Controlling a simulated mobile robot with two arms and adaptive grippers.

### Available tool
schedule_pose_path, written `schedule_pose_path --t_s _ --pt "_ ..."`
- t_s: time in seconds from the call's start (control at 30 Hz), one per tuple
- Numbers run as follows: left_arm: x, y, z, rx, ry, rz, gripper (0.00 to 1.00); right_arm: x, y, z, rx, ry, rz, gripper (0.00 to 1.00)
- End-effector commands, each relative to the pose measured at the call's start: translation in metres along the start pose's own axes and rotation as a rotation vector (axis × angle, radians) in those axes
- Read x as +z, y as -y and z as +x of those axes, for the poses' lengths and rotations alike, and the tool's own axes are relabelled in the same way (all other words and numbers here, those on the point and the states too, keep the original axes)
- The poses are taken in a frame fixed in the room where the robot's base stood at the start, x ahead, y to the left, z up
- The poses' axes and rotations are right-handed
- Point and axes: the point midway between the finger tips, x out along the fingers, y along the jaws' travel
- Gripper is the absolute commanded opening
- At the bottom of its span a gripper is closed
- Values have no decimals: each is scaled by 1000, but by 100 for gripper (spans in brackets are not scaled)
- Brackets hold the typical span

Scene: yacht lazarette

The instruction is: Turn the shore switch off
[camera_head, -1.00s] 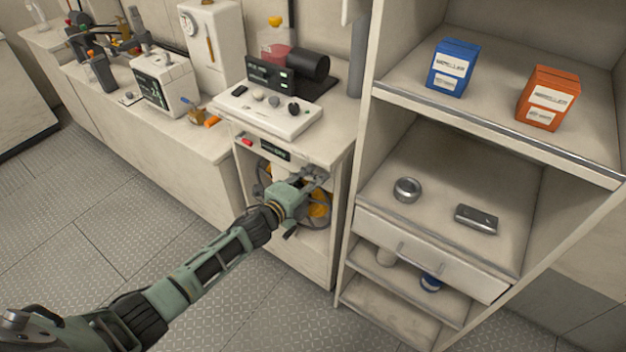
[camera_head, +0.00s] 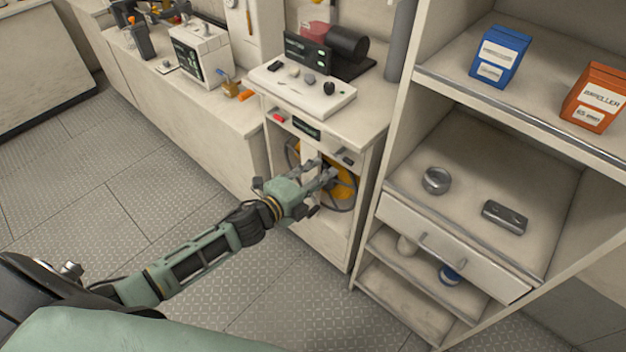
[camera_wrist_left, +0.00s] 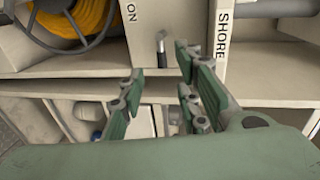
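In the left wrist view, the shore switch shows as a short grey lever with a dark tip (camera_wrist_left: 161,48) on a pale panel. The lever hangs toward the bottom of that picture. An "ON" label (camera_wrist_left: 131,14) is on its left and a "SHORE" label (camera_wrist_left: 223,33) on its right. My left gripper (camera_wrist_left: 158,82) is open and empty, with its fingers spread to either side below the lever, apart from it. In the head view my left gripper (camera_head: 326,174) is at the cabinet's open front and hides the switch. My right gripper is not in view.
A yellow hose reel (camera_head: 342,188) sits in the cabinet (camera_head: 325,242) behind my gripper. An open shelf unit (camera_head: 396,215) stands close on the right, with a drawer. The floor in front is clear.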

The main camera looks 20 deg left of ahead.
Motion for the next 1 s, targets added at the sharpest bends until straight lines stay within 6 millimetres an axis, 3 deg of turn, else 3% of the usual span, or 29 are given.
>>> schedule_pose_path --t_s 0.23,0.8,0.9,0.97,1.0 --pt "0 0 -23 0 0 0 31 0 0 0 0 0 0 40" --pt "1 -2 -25 3 2 -5 31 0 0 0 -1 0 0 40" --pt "7 -21 -26 33 25 -51 31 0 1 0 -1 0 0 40" --pt "14 -45 -27 72 56 -109 31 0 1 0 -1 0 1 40" --pt "19 -67 -30 106 84 -163 31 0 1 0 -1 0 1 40"
